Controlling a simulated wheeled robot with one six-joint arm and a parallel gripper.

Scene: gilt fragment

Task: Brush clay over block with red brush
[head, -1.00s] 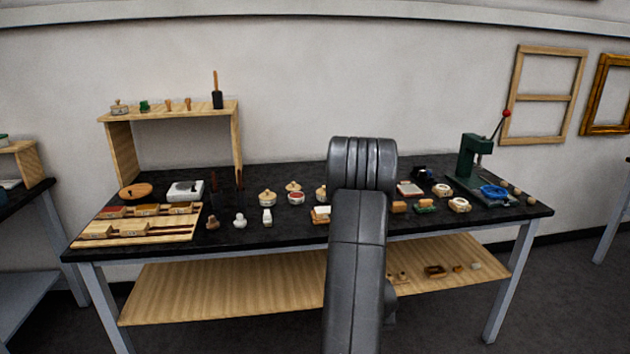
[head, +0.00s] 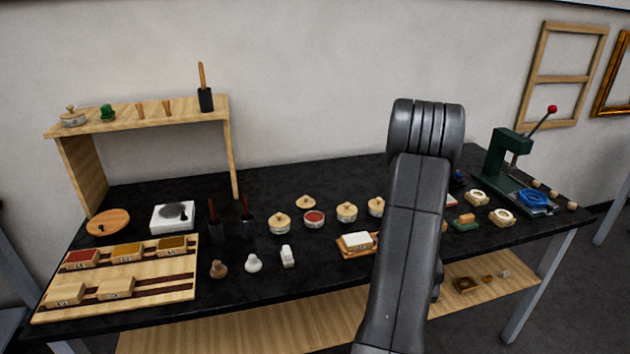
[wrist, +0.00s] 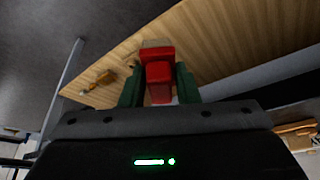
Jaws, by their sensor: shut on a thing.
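In the wrist view my gripper (wrist: 158,88) is shut on a red brush (wrist: 159,72), with a dark green finger on each side. A pale tan end shows beyond the red part. In the head view my arm hides the gripper and brush. An open pot of red clay (head: 314,217) stands on the black table among lidded pots. A whitish block (head: 356,240) lies on a small wooden tray (head: 372,249), left of my arm and apart from the pot.
The black table (head: 290,177) has a wooden rack (head: 150,122) at the left and a green press (head: 506,160) at the right. A wooden board (head: 112,279) with small boxes lies front left. The lower shelf (head: 250,330) holds a few small objects. The table's back middle is clear.

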